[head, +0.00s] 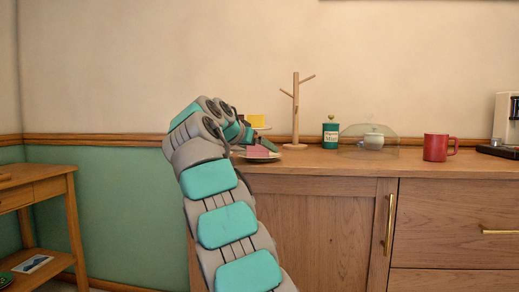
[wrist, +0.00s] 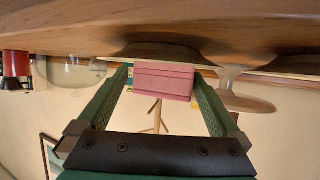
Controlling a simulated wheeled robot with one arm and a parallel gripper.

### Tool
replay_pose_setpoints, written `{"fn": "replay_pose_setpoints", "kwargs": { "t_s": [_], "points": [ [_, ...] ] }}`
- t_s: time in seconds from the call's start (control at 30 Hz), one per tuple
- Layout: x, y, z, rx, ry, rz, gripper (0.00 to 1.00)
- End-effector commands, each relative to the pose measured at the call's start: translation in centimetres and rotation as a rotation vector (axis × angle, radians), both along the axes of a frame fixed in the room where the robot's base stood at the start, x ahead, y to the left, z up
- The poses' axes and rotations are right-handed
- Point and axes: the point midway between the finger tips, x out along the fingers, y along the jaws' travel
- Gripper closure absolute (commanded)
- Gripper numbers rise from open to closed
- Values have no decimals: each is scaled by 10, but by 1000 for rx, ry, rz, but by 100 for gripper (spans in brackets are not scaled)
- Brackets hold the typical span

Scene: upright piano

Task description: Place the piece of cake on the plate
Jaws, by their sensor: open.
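The piece of cake, pink with layered sides, is at the counter's left end in the head view (head: 257,152). In the wrist view, which is upside down, the cake (wrist: 164,82) sits between my gripper's two green fingers. The cake appears to rest on the plate, whose rim shows in the head view (head: 274,157) and whose dark round shape shows in the wrist view (wrist: 190,52). My gripper (head: 262,143) is open around the cake. In the head view my arm hides part of the cake and plate; whether a finger touches the cake I cannot tell.
A cake stand (wrist: 242,101) with something yellow (head: 256,121) on it stands close behind. A wooden mug tree (head: 296,115), green tin (head: 330,135), clear dome (head: 352,140) and red mug (head: 436,147) stand along the wooden counter (head: 340,162). The counter's front strip is clear.

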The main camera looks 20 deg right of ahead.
Motion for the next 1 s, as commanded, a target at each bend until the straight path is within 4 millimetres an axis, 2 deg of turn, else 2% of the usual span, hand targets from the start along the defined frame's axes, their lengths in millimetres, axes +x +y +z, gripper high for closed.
{"fn": "replay_pose_setpoints", "kwargs": {
  "t_s": [0.4, 0.6, 1.0],
  "points": [
    [-40, 61, 32, -2, -3, 1, 0],
    [-55, 83, 43, -2, -3, 1, 0],
    [-57, 87, 43, -1, -1, 1, 0]
  ]
}}
